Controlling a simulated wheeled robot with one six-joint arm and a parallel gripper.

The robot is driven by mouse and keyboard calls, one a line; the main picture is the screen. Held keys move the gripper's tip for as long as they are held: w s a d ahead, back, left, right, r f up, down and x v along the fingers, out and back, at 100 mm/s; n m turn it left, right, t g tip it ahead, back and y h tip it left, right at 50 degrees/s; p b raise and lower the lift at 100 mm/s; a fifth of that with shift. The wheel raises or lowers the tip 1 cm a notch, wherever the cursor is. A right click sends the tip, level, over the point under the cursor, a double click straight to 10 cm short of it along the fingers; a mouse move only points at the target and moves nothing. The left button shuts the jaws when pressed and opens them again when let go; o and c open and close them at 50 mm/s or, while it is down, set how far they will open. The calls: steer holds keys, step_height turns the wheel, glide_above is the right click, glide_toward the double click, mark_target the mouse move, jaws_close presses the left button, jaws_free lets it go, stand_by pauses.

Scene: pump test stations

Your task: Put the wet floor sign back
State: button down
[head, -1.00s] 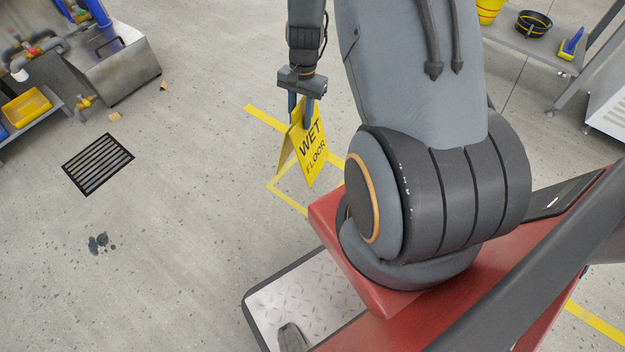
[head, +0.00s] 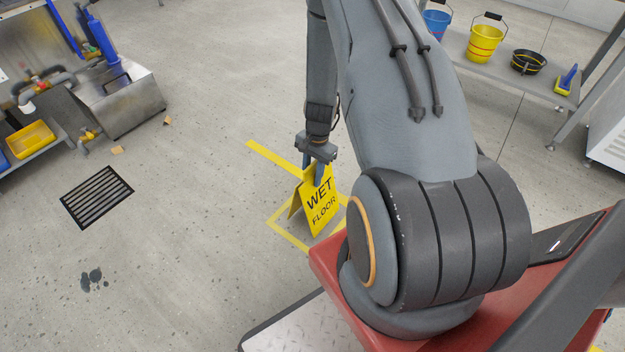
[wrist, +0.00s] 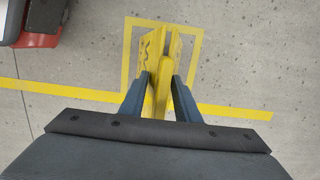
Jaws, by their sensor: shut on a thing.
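The yellow wet floor sign (head: 322,205) is upright with its two panels spread, lettered WET FLOOR. My gripper (head: 316,172) is shut on its top edge from above. In the wrist view the sign (wrist: 153,55) sits between the two blue-grey fingers of my gripper (wrist: 160,92). A yellow taped outline (head: 286,234) on the floor surrounds the sign's place; in the wrist view the sign appears within this outline (wrist: 199,60). I cannot tell for sure whether its feet touch the floor.
A floor drain grate (head: 96,197) and a dark wet spot (head: 93,280) lie to the left. A steel tank (head: 120,98) stands at upper left. A shelf (head: 490,62) with buckets is at upper right. The floor left of the sign is open.

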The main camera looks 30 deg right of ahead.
mark_target(314, 162)
steer(key=shift+f, duration=0.85)
steer(key=shift+r, duration=0.1)
steer(key=c, duration=1.3)
jaws_free()
steer(key=shift+c, duration=0.2)
steer(key=r+p, duration=0.1)
steer(key=r, duration=0.2)
steer(key=d+r, duration=0.1)
steer(key=r, duration=0.3)
steer(key=r+p, duration=0.1)
steer(key=r, duration=0.3)
steer(key=shift+w+d+p, duration=0.25)
steer(key=shift+w+p, duration=0.05)
steer(key=shift+r, duration=0.55)
